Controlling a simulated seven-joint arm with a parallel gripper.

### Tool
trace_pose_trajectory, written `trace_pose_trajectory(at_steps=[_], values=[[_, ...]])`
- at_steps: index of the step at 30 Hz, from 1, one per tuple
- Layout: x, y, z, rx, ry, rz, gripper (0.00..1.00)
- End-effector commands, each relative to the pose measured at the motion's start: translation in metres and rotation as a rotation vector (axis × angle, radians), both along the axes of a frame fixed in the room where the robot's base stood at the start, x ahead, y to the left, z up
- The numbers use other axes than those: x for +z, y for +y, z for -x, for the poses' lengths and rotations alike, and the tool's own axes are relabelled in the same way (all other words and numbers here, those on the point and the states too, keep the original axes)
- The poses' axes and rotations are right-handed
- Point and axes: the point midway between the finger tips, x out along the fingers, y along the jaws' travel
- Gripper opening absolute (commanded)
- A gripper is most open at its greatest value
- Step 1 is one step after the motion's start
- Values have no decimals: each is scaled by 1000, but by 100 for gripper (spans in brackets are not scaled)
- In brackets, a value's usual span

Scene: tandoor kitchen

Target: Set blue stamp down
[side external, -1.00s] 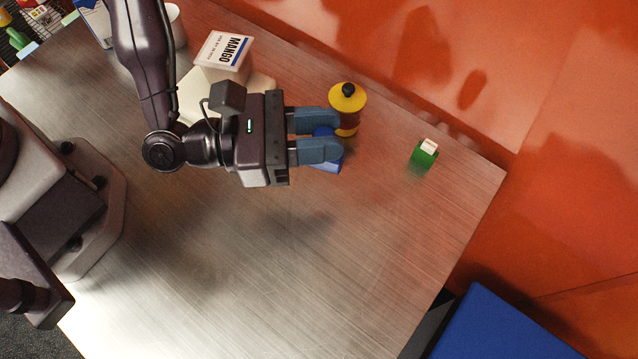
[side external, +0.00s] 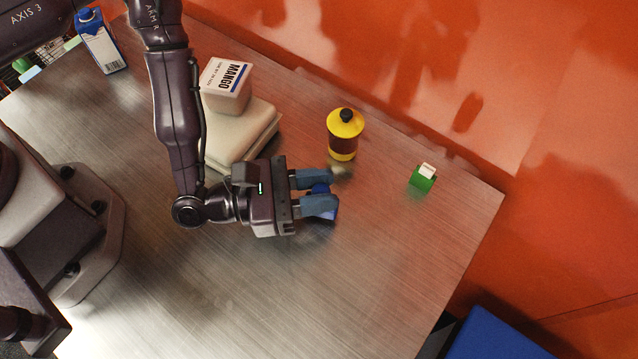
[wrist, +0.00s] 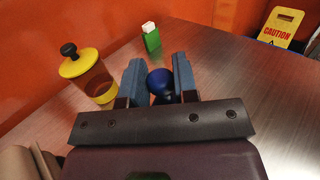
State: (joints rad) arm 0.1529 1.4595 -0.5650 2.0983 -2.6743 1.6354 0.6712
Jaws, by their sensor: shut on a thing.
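The blue stamp (side external: 325,213) is held between the two blue-grey fingers of my gripper (side external: 318,193). In the wrist view the stamp's round dark blue knob (wrist: 160,81) shows between the fingertips (wrist: 158,78). My gripper is shut on it. The fingers hide much of the stamp in the side view. I cannot tell whether its base touches the metal table (side external: 390,250).
A yellow-capped bottle (side external: 345,130) stands just behind my gripper. A green block with a white top (side external: 423,176) is to the right. A mango tub (side external: 226,85) sits on a pale box (side external: 245,140). A carton (side external: 98,42) stands far left. The table's front is clear.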

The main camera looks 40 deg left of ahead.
Motion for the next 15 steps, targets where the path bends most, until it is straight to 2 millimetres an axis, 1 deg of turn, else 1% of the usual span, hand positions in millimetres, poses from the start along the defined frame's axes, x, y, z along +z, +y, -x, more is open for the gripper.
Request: trace_pose_trajectory(at_steps=[10, 14, 15], values=[[-11, 0, 0, 0, 1, 1, 3], [-12, 0, 0, 0, 0, 0, 3], [-12, 0, 0, 0, 0, 0, 34]])
